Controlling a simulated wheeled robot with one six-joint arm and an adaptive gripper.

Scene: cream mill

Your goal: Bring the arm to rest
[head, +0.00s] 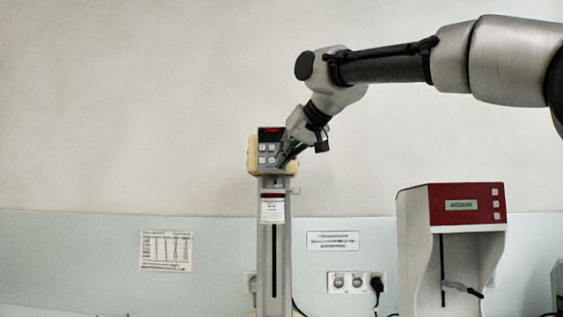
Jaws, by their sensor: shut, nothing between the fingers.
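My gripper (284,158) is at the control panel (268,150) on top of a tall cream-and-grey device (272,240). Its fingers are shut and hold nothing. The fingertips overlap the lower right part of the panel's buttons; I cannot tell whether they touch. The panel has a small red display (271,133) above several buttons. My arm comes in from the upper right, runs left across the wall and bends down at the wrist to the panel.
A red-topped white machine (465,205) with a dark lever stands at the lower right. Wall sockets (350,282) with a black plug are between the two machines. A printed sheet (166,250) hangs at the left. The wall area at upper left is clear.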

